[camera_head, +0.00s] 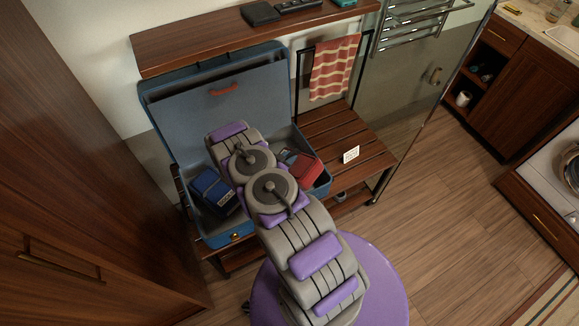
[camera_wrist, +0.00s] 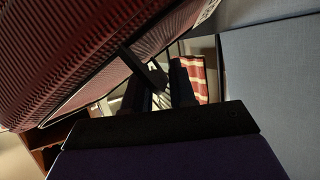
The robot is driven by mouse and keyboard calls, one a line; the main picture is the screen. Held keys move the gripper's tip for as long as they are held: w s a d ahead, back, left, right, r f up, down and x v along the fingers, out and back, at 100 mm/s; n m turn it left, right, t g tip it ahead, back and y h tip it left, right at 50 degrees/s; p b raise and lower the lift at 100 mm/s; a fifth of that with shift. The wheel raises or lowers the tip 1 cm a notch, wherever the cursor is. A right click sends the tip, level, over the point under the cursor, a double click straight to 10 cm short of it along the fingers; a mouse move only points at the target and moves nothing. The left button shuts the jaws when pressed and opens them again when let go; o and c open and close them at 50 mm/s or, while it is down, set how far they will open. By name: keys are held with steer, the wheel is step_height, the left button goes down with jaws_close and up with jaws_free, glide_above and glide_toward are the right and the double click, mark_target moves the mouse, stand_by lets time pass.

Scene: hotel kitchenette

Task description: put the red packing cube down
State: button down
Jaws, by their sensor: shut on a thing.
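The red packing cube (camera_head: 305,169) shows in the head view at the right side of the open blue suitcase (camera_head: 217,242), partly behind my arm. In the wrist view the red cube (camera_wrist: 95,60) fills the upper left, close and tilted, with a dark strap across it. My gripper (camera_wrist: 160,82) is shut on the cube, seemingly at this strap. My arm hides the gripper in the head view. Whether the cube touches the suitcase floor I cannot tell.
A blue packing cube (camera_head: 214,191) lies in the suitcase's left part. The suitcase lid (camera_head: 220,112) stands open against the wall. A slatted bench (camera_head: 345,137) with a small white card (camera_head: 351,155) is at the right. A wooden shelf (camera_head: 215,36) hangs above.

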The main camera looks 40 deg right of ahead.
mark_target(293, 166)
steer(key=shift+g, duration=0.3)
steer(key=f, duration=0.1)
steer(key=s+d+f, duration=0.1)
steer(key=f, duration=0.1)
steer(key=s+d+f, duration=0.1)
steer(key=f, duration=0.1)
steer(key=shift+f+b, duration=0.25)
steer(key=shift+b, duration=0.15)
steer(key=shift+f, duration=0.15)
steer(key=shift+w+a, duration=0.15)
steer(key=shift+a, duration=0.35)
steer(key=c, duration=1.4)
jaws_free()
steer(key=shift+a, duration=0.1)
steer(key=o, duration=0.4)
steer(key=shift+w, duration=0.3)
steer(key=shift+o, duration=0.2)
